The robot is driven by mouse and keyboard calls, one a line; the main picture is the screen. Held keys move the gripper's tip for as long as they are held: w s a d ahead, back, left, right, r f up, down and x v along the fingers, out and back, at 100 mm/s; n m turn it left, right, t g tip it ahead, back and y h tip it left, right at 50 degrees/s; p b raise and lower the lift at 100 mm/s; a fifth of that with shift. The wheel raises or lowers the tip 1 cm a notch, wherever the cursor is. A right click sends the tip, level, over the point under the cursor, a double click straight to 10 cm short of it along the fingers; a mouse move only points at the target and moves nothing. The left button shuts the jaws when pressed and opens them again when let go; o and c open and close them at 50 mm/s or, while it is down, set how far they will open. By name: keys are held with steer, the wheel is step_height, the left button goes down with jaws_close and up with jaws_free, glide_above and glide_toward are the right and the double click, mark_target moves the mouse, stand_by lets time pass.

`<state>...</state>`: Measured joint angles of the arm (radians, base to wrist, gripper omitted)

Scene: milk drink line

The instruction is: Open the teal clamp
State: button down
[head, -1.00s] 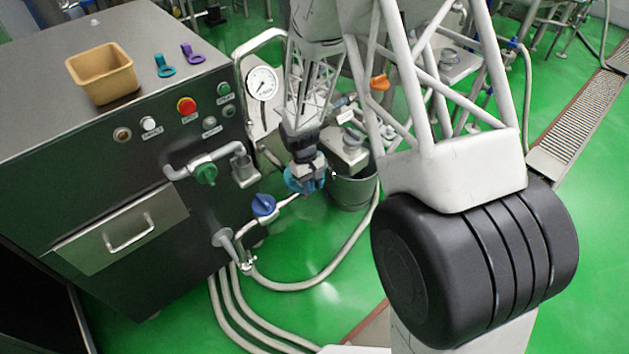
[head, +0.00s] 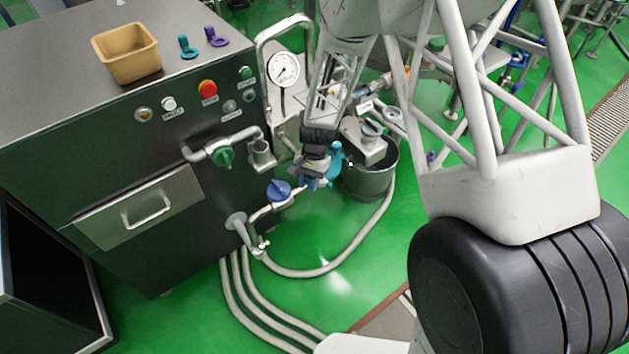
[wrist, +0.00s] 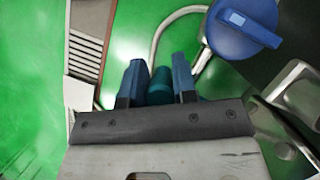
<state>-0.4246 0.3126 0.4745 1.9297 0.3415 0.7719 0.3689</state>
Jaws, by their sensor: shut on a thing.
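The teal clamp (head: 337,156) shows at the right side of my gripper (head: 317,182), on the pipework in front of the dark machine. My gripper hides part of it, so I cannot tell how far it stands open. In the wrist view, the two blue fingers of my gripper (wrist: 157,82) close around a teal part of the clamp (wrist: 160,88). My gripper is shut on that part.
A blue valve handle (head: 279,190) is just left of my gripper and also large in the wrist view (wrist: 243,22). A metal bucket (head: 372,185) stands to the right. A pressure gauge (head: 284,69) is above. Hoses (head: 300,271) run across the green floor.

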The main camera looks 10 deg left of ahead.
mark_target(307, 177)
steer(key=shift+a+m, duration=0.4)
steer(key=shift+m, duration=0.2)
steer(key=shift+y, duration=0.3)
steer(key=c, duration=0.9)
jaws_free()
steer(key=shift+r, duration=0.1)
steer(key=shift+v, duration=3.85)
